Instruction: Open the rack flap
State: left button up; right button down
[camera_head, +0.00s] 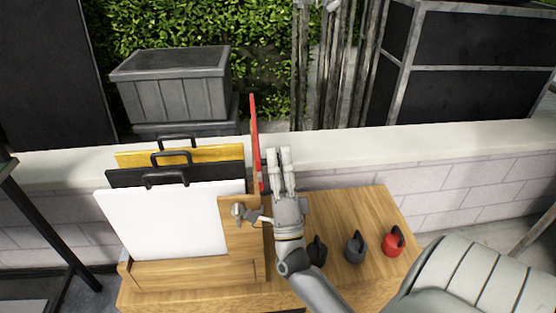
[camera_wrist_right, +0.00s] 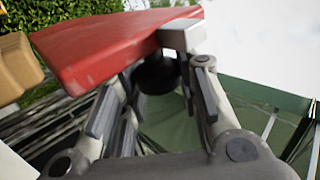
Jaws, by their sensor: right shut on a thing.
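The rack (camera_head: 190,272) is a light wooden holder on the wooden table, with white, black and yellow handled boards standing in it. The red flap (camera_head: 255,140) stands upright as a thin panel at the rack's right side. My right gripper (camera_head: 279,160) is just right of the flap, fingers pointing away. In the right wrist view the red flap (camera_wrist_right: 115,45) spans the top, and a round black knob (camera_wrist_right: 157,73) under it lies between the fingers of my right gripper (camera_wrist_right: 156,68), which are closed on it. The fingers partly hide the knob. My left gripper is not in view.
Black, grey and red kettle-like items (camera_head: 393,241) stand on the table right of my right arm. A pale low wall (camera_head: 350,145) runs behind the table, with a grey bin (camera_head: 175,90) beyond it. A small grey fitting (camera_head: 240,213) is near the rack's right end.

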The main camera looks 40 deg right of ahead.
jog(key=c, duration=1.1)
grip_release()
jog(key=shift+f, duration=0.1)
jog(key=v, duration=1.2)
